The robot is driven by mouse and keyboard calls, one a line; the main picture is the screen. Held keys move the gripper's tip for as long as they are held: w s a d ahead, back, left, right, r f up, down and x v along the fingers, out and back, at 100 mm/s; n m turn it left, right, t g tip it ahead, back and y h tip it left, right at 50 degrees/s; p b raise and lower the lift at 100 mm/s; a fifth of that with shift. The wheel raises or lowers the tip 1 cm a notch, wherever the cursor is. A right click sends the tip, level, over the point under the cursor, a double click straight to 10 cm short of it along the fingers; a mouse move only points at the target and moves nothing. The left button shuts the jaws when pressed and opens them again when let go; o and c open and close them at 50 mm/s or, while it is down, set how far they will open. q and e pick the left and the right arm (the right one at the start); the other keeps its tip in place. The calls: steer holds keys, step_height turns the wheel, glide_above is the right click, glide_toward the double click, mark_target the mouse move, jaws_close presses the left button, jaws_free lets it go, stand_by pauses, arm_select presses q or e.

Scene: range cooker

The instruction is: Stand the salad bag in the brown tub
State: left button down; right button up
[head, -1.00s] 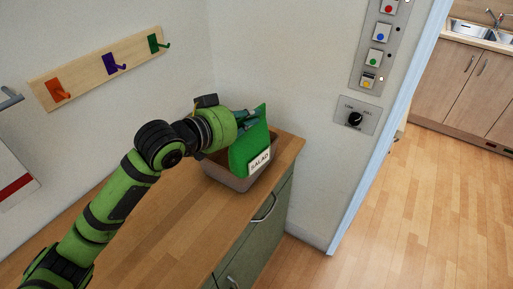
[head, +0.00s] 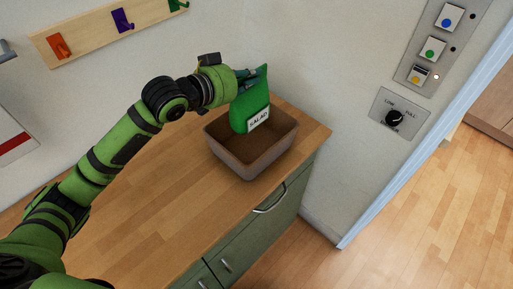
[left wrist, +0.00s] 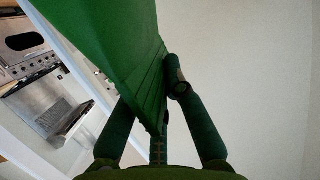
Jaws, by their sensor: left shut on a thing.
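The green salad bag (head: 252,103) with a white SALAD label hangs roughly upright from my left gripper (head: 246,74), which is shut on its upper part. Its lower end is over the back left part of the brown tub (head: 250,168); I cannot tell whether it touches the tub floor. The tub stands on the wooden counter near its right end, and the part of its inside that shows looks empty. In the left wrist view the bag (left wrist: 105,45) fills the upper middle, pinched between the fingers (left wrist: 160,95). My right gripper is not in view.
A rack (head: 95,30) with orange, purple and green hooks is on the wall behind. A switch panel (head: 435,45) and a LOW–FULL dial (head: 394,118) are on the right wall. The counter (head: 160,200) in front is clear, with green drawers (head: 262,225) below.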

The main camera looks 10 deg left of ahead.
mark_target(251, 98)
arm_select(q)
steer(key=shift+w+d+f, duration=0.15)
steer(key=shift+w+f, duration=0.05)
steer(key=shift+f, duration=0.9)
step_height(251, 98, down, 4)
steer(key=shift+r+p, duration=0.1)
steer(key=shift+p, duration=0.55)
steer(key=shift+f, duration=0.4)
step_height(251, 98, down, 4)
steer(key=shift+r+p, duration=0.15)
steer(key=shift+p, duration=0.25)
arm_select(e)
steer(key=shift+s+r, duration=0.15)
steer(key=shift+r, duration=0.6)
